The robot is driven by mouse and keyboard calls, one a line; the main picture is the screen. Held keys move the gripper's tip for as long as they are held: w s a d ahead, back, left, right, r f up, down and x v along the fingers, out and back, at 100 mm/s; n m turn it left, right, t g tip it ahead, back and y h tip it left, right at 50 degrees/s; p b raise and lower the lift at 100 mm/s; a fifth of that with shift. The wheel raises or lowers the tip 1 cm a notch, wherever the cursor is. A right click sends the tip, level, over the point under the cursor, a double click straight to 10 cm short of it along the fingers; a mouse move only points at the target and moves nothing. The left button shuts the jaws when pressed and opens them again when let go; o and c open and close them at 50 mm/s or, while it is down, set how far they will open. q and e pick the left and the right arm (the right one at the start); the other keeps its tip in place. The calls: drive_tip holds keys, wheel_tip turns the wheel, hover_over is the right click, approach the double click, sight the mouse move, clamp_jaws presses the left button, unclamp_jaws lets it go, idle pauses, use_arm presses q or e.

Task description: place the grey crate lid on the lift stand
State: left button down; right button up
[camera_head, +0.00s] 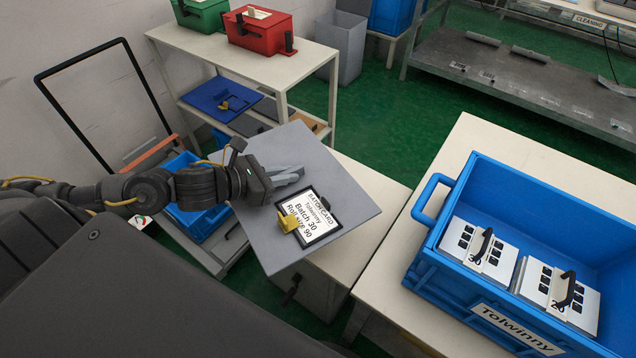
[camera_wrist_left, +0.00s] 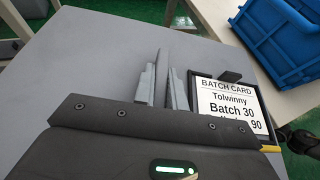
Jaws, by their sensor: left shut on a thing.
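The grey crate lid (camera_head: 340,178) is a flat panel, held tilted in front of me; it also fills much of the left wrist view (camera_wrist_left: 90,60). It bears a black-framed batch card (camera_head: 310,216) reading Tolwinny, Batch 30, Roll size 90, with a yellow piece (camera_head: 288,221) at its edge. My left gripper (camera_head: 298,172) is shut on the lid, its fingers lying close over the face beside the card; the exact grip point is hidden. A white-topped stand (camera_head: 372,182) shows partly behind and below the lid; I cannot tell whether it is the lift stand. My right gripper is out of view.
A blue crate (camera_head: 490,310) labelled Tolwinny stands on the white table (camera_head: 480,150) at right, holding white keypad packs with black handles. A white shelf (camera_head: 290,70) at the back carries green and red boxes. A blue bin (camera_head: 195,215) and trolley frame are at left.

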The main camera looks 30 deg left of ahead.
sight(300, 169)
use_arm(q)
drive_tip(key=x, duration=0.4)
drive_tip(key=shift+w+r+p, duration=0.2)
drive_tip(key=shift+w+p, duration=0.2)
drive_tip(key=shift+w, duration=0.05)
drive_tip(key=w+f, duration=0.1)
drive_tip(key=f, duration=0.1)
drive_tip(key=w+d+f, duration=0.1)
drive_tip(key=w+f, duration=0.2)
drive_tip(key=f, duration=0.1)
drive_tip(key=shift+w+d, duration=0.2)
drive_tip(key=shift+d, duration=0.15)
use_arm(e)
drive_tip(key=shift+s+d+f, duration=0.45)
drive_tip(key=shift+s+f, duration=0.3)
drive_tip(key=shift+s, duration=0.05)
use_arm(q)
drive_tip(key=f, duration=0.3)
drive_tip(key=shift+w+d+f, duration=0.1)
drive_tip(key=shift+w, duration=0.1)
drive_tip(key=shift+f, duration=0.2)
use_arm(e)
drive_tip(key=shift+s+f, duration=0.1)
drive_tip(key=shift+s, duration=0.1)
use_arm(q)
drive_tip(key=shift+f, duration=0.1)
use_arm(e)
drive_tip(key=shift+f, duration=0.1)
